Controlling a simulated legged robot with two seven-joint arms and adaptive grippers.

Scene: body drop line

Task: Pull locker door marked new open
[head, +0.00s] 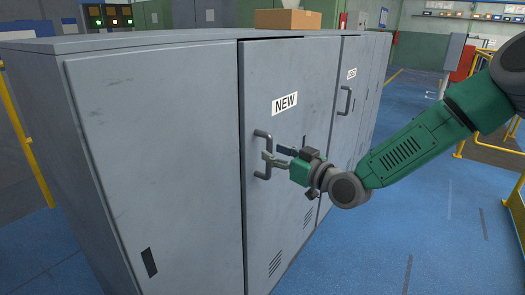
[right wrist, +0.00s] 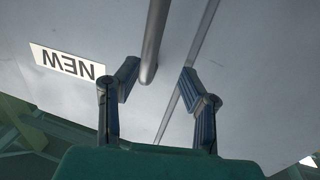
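The grey locker door (head: 288,185) carries a white label (head: 285,104) reading NEW. A dark narrow line runs along the door's left edge; I cannot tell whether it stands ajar. Its bar handle (head: 262,137) is upright near that edge. My right gripper (head: 268,158) is at the handle. In the right wrist view my right gripper (right wrist: 157,74) has its fingers apart, with the handle (right wrist: 153,45) between them, closer to the left finger. The label also shows upside down there (right wrist: 67,63). Firm contact is not clear. My left gripper is out of view.
A plain locker panel (head: 155,160) lies left of the door. Another door with a handle (head: 345,100) and label is to the right. A cardboard box (head: 288,19) sits on top. Blue floor (head: 430,235) is open at right; yellow rails (head: 25,135) stand at the sides.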

